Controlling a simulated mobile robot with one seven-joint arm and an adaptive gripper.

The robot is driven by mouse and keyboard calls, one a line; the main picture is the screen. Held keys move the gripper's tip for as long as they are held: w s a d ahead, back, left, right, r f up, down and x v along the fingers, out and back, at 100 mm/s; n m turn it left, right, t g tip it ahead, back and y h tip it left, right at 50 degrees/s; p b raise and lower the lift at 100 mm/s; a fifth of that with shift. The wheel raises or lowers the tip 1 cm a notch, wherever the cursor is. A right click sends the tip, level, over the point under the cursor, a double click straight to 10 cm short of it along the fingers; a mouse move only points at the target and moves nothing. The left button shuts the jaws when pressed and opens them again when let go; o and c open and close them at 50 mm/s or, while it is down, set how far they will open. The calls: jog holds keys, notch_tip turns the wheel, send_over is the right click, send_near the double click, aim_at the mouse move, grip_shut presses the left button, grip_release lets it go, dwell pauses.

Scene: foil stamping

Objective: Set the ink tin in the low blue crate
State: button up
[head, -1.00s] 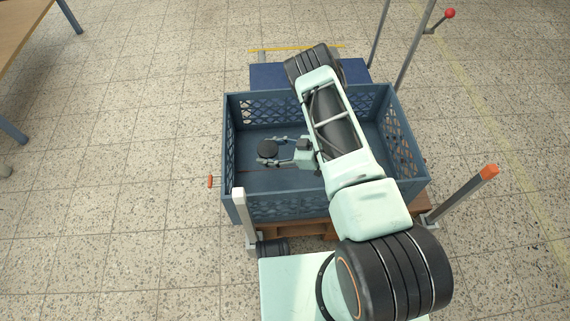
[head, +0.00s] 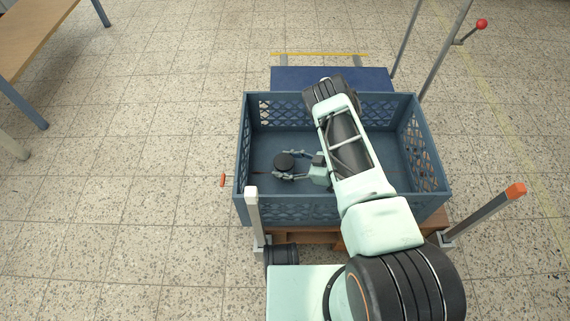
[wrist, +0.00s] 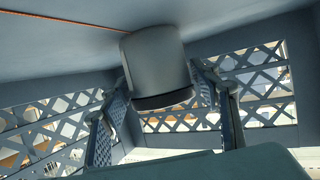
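The ink tin (head: 284,160) is a small dark round tin inside the low blue crate (head: 340,210), left of its middle. In the wrist view the tin (wrist: 157,62) looks grey with a dark rim, upside down in the picture, with the crate's lattice walls (wrist: 60,125) around it. My gripper (head: 284,166) reaches into the crate, a finger on each side of the tin. In the wrist view its fingertips (wrist: 158,82) appear to touch the tin's sides. The tin is at or close above the crate floor; I cannot tell which.
The crate rests on a wooden pallet (head: 305,236), with a blue panel (head: 330,78) behind it. Metal posts stand around it, one with an orange cap (head: 515,190). A wooden table (head: 30,40) is at the far left.

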jog(key=shift+o, duration=0.8)
jog(key=shift+r, duration=0.25)
jog(key=p+v, duration=0.4)
jog(key=v, duration=0.8)
jog(key=shift+s+f, duration=0.1)
